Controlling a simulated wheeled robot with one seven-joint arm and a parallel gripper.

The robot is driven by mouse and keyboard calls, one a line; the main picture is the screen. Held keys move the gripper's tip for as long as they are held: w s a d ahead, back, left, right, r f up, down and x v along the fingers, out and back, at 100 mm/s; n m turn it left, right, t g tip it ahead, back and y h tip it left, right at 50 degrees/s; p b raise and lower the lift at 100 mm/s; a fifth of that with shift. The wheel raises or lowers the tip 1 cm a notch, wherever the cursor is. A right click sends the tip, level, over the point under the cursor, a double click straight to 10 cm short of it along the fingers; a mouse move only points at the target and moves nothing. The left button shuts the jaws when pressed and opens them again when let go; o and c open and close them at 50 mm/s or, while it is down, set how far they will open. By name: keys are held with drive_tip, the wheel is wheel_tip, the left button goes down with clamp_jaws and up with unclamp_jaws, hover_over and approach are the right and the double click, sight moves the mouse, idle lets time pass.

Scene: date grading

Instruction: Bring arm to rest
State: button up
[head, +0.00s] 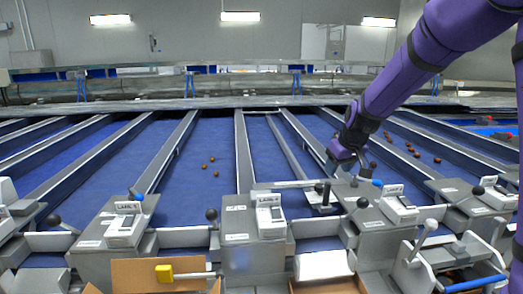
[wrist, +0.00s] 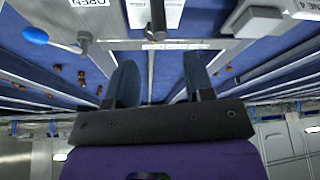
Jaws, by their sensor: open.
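My purple arm comes down from the upper right in the head view. My gripper (head: 338,160) hangs over the blue lanes right of the middle, above the grey lane consoles. In the wrist view the two dark fingers of my gripper (wrist: 160,72) stand well apart, with nothing between them. A grey crossbar and lane dividers show beyond the fingertips. My gripper appears clear of the consoles, though its exact height above the lanes is hard to tell.
Grey consoles with levers stand along the front, including the LANE 4 console (head: 268,220). A blue-knobbed lever (wrist: 35,36) shows in the wrist view. Dates (head: 204,167) lie on the lanes.

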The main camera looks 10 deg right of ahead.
drive_tip(key=s+r+m, duration=0.1)
drive_tip(key=s+r, duration=0.5)
drive_tip(key=s, duration=0.2)
drive_tip(key=s+r, duration=0.6)
drive_tip(key=s, duration=0.3)
drive_tip(key=s+m+h, duration=0.1)
drive_tip(key=s+m, duration=0.1)
drive_tip(key=s, duration=1.7)
drive_tip(key=shift+r+t, duration=0.35)
drive_tip(key=shift+t, duration=0.05)
drive_tip(key=shift+w, duration=0.1)
